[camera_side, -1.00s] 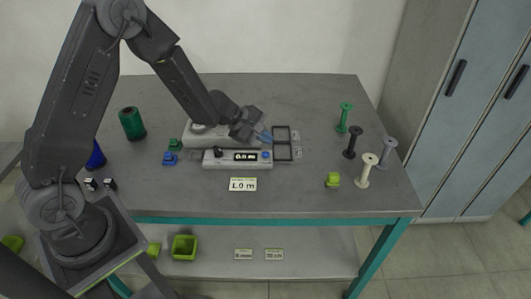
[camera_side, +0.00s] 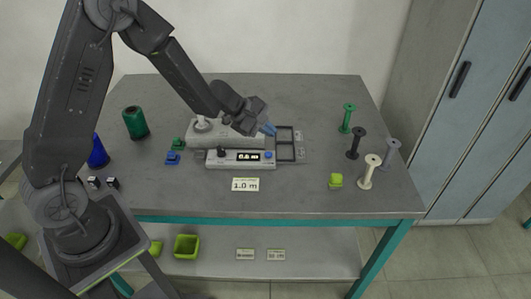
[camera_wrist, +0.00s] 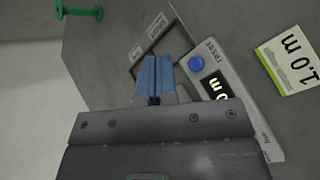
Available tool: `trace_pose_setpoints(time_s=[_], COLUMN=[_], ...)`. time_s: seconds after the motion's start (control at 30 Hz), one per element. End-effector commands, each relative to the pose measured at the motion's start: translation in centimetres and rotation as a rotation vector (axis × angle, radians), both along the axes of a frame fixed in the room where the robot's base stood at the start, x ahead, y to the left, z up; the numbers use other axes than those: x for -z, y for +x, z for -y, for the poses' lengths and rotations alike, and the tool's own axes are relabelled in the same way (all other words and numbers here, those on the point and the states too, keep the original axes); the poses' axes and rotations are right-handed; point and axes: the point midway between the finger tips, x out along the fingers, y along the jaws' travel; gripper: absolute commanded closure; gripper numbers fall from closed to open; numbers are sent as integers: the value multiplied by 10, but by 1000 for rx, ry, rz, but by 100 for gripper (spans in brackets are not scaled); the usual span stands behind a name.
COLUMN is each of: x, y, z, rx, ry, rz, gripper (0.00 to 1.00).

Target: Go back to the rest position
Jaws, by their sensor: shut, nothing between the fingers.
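My gripper (camera_side: 269,129) is shut and empty. It hangs above the winding machine (camera_side: 226,133), near the dark-framed trays (camera_side: 285,150) at the machine's right end. In the wrist view its blue fingers (camera_wrist: 155,77) are together, over the edge of a tray. The machine's front unit (camera_side: 218,160) has a lit display (camera_side: 248,157) and a blue button (camera_side: 268,155); the button also shows in the wrist view (camera_wrist: 196,63).
Several bobbins stand at the right, among them a green (camera_side: 347,118) and a cream one (camera_side: 369,172). A lime block (camera_side: 336,180) is near them. A green spool (camera_side: 135,123) and a blue one (camera_side: 98,152) are at the left. A "1.0 m" card (camera_side: 245,184) lies in front.

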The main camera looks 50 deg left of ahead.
Motion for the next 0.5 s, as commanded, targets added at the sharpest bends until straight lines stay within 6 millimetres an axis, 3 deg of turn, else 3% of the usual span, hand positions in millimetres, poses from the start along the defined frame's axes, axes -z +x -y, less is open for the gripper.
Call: trace_pose_setpoints(time_s=[0.17,0.27,0.4,0.5], x=[-49,-94,-144,-169], y=[-11,-34,-82,-122], z=[22,45,70,81], rx=[163,340,602,774], ry=[55,130,278,408], rz=[90,173,272,325], gripper=[100,100,100,100])
